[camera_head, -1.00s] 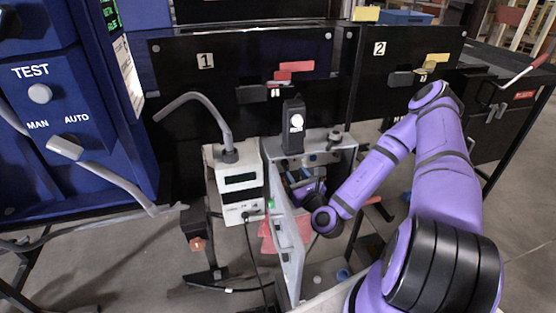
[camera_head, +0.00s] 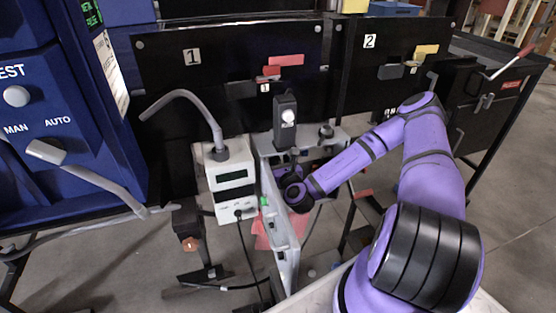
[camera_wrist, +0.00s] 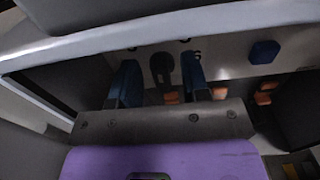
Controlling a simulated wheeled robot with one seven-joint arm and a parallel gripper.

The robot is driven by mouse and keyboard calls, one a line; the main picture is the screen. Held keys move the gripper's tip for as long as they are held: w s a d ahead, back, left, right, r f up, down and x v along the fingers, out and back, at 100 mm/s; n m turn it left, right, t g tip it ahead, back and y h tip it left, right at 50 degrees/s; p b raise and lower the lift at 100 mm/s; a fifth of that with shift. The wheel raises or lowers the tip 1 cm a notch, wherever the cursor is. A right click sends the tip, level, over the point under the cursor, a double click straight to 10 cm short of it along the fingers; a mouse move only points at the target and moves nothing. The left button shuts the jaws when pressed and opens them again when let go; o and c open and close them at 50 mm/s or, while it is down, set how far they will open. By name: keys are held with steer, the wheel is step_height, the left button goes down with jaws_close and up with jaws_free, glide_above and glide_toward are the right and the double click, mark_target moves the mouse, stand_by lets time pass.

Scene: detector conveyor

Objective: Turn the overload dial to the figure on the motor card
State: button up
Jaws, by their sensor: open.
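The open grey box (camera_head: 258,146) stands below the black panel, its door swung toward me. My gripper reaches inside it; the box and my wrist hide its fingertips in the head view. In the wrist view my gripper (camera_wrist: 160,82) is open, with two blue fingers apart. A dark rounded shape (camera_wrist: 162,66) shows between them against the pale back wall; I cannot tell whether it is the overload dial or a shadow. A blue knob-like part (camera_wrist: 263,52) sits to the right. A white printed card (camera_head: 111,72) hangs on the blue cabinet; its text is unreadable, and I cannot tell if it is the motor card.
A white meter (camera_head: 231,178) with a dark display stands left of the box, with a cable. Orange parts (camera_wrist: 264,92) lie right of my fingers. The box's pale edge (camera_wrist: 130,37) crosses above them. The blue cabinet (camera_head: 70,95) stands at the left.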

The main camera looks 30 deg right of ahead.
steer(key=shift+w+d, duration=0.15)
steer(key=shift+w, duration=0.65)
steer(key=c, duration=0.7)
steer(key=shift+c, duration=0.2)
